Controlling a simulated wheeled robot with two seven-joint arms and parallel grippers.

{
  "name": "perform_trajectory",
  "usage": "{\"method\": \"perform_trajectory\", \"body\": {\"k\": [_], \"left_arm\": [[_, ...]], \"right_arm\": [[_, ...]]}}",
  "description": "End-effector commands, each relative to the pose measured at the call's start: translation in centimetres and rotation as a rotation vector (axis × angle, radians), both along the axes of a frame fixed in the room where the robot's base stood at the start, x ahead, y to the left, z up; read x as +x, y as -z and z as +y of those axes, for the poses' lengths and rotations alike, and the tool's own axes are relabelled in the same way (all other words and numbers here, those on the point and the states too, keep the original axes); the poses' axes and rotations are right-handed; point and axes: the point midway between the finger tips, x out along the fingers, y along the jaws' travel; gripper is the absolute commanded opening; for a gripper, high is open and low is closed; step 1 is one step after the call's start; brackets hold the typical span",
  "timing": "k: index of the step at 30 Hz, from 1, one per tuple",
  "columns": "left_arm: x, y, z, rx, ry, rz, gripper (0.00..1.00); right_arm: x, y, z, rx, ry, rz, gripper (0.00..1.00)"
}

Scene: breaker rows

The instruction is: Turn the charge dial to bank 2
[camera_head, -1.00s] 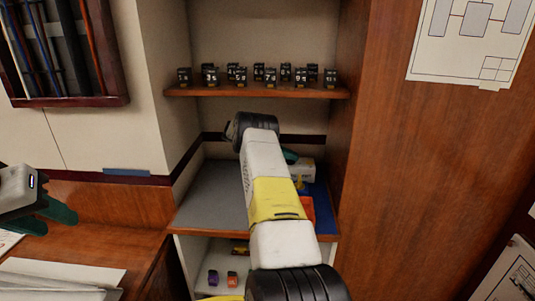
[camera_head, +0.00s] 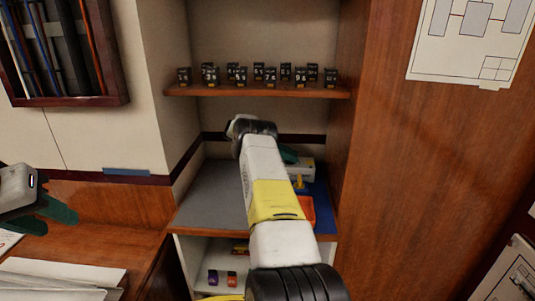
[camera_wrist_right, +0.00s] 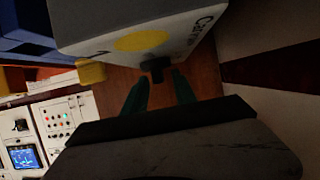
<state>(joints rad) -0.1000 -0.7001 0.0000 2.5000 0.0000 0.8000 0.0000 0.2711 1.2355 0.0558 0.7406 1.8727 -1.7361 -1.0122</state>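No dial can be surely identified as the charge dial. In the right wrist view a white panel (camera_wrist_right: 42,116) has a small dark knob (camera_wrist_right: 20,125), indicator lights and a lit screen; its markings are too small to read. My right gripper (camera_wrist_right: 159,88) has two green fingers apart, with no object visible between them. Their tips are close to a black stub (camera_wrist_right: 155,67) on a pale box (camera_wrist_right: 190,30) with a yellow disc; contact cannot be told. In the head view its fingers (camera_head: 288,155) are mostly hidden by my arm. My left gripper (camera_head: 45,213) is open and empty at the left.
The niche has an upper shelf (camera_head: 255,91) with several small black numbered blocks. Below are a grey surface (camera_head: 212,195), a blue area with an orange tray (camera_head: 309,212), and a lower shelf with purple (camera_head: 213,277) and red (camera_head: 232,278) pieces.

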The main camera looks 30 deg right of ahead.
Motion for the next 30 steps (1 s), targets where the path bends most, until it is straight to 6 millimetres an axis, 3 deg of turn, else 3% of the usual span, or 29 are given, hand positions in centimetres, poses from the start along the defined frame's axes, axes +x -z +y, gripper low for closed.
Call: {"method": "perform_trajectory", "body": {"k": [8, 16, 30], "left_arm": [[0.0, 0.0, 0.0, 0.000, 0.000, 0.000, 0.36], [0.0, 0.0, 0.0, 0.000, 0.000, 0.000, 0.36], [0.0, 0.0, 0.0, 0.000, 0.000, 0.000, 0.36]], "right_arm": [[0.6, -0.4, 0.8, -0.002, -0.003, -0.003, 0.33], [2.9, -2.0, 4.5, -0.001, -0.002, -0.003, 0.33], [3.9, -3.0, 6.1, 0.000, 0.000, 0.000, 0.33]]}}
